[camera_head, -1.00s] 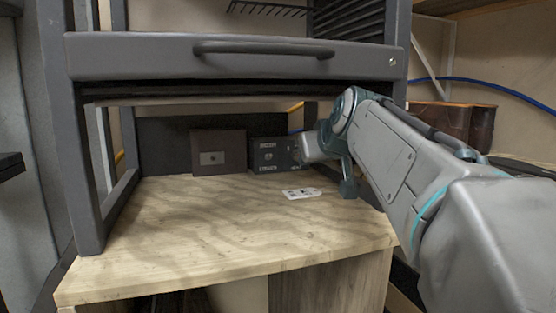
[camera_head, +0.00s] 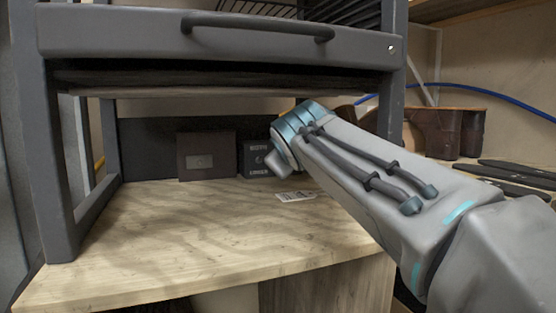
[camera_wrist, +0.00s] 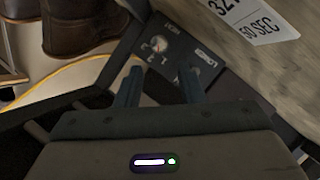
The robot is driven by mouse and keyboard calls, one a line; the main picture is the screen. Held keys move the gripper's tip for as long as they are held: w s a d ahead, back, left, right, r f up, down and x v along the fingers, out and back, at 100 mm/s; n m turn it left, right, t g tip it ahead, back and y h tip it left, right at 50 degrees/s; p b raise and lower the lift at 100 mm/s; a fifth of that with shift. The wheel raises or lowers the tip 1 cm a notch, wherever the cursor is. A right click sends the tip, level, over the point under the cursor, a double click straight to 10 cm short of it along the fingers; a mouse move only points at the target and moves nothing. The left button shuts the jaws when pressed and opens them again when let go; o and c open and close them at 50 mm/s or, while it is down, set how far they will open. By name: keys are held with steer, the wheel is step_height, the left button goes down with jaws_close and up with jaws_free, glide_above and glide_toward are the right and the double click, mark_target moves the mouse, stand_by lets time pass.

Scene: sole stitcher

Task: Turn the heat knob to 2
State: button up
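A dark control box (camera_head: 250,158) with white lettering stands at the back of the wooden shelf, partly hidden by my arm in the head view. In the wrist view its face (camera_wrist: 172,58) carries a small round heat knob (camera_wrist: 160,43) with numbers beside it and the word LONGER. The knob's exact setting is too small to read surely. My gripper (camera_wrist: 161,72) is open, its two fingers apart and empty. The knob shows just beyond the gap between the fingertips; I cannot tell how far off. The fingers are hidden in the head view.
A dark brown panel (camera_head: 207,155) stands left of the box. A white printed card (camera_head: 296,196) lies on the wooden shelf (camera_head: 170,235), which is otherwise clear. A grey frame bar with a handle (camera_head: 258,28) crosses above. Brown objects and dark tools lie at right.

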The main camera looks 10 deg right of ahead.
steer(key=x, duration=0.9)
steer(key=shift+d, duration=0.1)
steer(key=shift+p, duration=0.3)
steer(key=c, duration=0.7)
